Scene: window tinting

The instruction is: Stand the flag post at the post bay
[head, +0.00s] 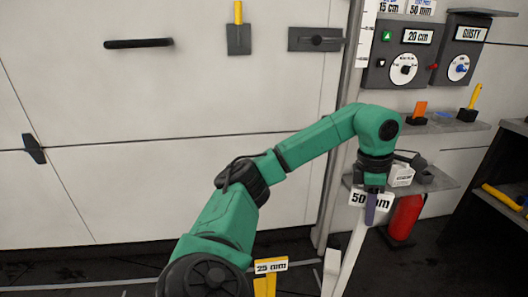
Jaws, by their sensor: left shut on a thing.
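My left gripper (371,208) points down at the right of the middle in the head view, at the end of my green arm. It is shut on a white post with a "50 mm" sign at its top, which I take for the flag post (353,252). The post runs down and slightly left from the jaws, tilted in the picture, and its foot is cut off by the lower edge. A yellow post (265,283) with a "25 mm" sign stands apart to the left. I cannot make out the post bay. My right gripper is out of view.
A large white panelled door (110,190) fills the left. Control boxes (403,66) hang at the upper right, above shelves (446,124) with small tools. A red cylinder (404,218) stands just right of the gripper. A dark bench (503,203) is at the right edge.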

